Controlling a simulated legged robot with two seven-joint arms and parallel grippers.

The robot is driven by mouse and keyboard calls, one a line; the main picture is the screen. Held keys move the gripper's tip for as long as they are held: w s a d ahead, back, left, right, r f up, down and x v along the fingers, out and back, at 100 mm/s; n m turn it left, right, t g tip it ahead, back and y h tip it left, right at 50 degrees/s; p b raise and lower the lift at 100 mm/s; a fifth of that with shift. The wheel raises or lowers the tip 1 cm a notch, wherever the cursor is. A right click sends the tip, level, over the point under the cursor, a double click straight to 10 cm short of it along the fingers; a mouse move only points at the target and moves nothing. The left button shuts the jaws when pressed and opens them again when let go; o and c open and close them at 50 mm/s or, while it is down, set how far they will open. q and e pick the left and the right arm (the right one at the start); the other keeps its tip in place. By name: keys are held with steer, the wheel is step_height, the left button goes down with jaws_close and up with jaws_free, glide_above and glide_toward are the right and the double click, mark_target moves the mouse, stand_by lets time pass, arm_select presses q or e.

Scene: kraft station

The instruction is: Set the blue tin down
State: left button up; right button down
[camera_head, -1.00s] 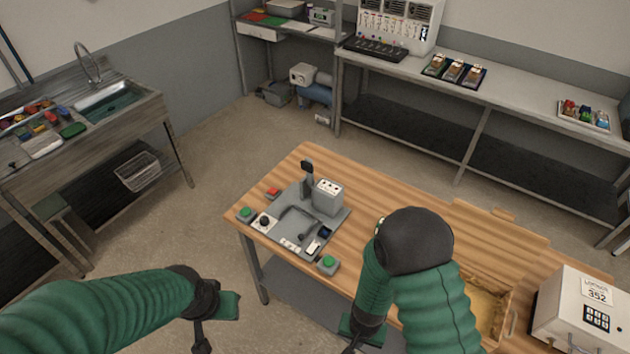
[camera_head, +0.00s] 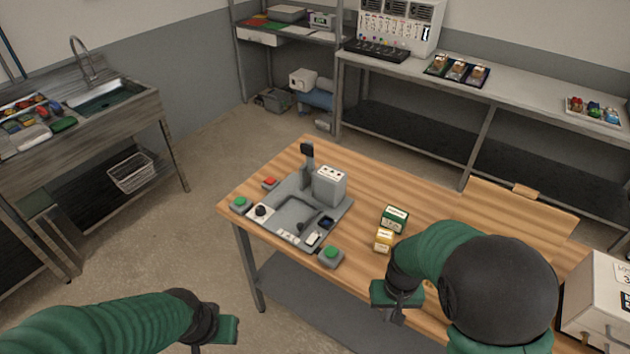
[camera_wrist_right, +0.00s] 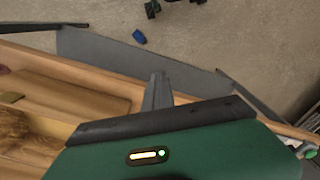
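A small blue object (camera_wrist_right: 139,36) lies on the floor beyond the table in the right wrist view. It is too small to tell if it is the blue tin, and no blue tin shows on the table. My right gripper (camera_head: 392,314) is near the table's front edge, in front of the tins. In the wrist view its grey fingers (camera_wrist_right: 157,92) look together, with nothing between them. My left gripper (camera_head: 197,350) is low at the left, its fingers mostly cut off.
A grey station (camera_head: 290,212) with a scale-like block and green and red buttons sits on the table left of the tins. A white box (camera_head: 595,300) marks the right edge. The table's middle back is clear.

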steer(key=d, duration=0.1)
steer(key=d+b, duration=0.1)
steer(key=d, duration=0.1)
steer(key=shift+w+r, duration=0.2)
steer(key=shift+a, duration=0.3)
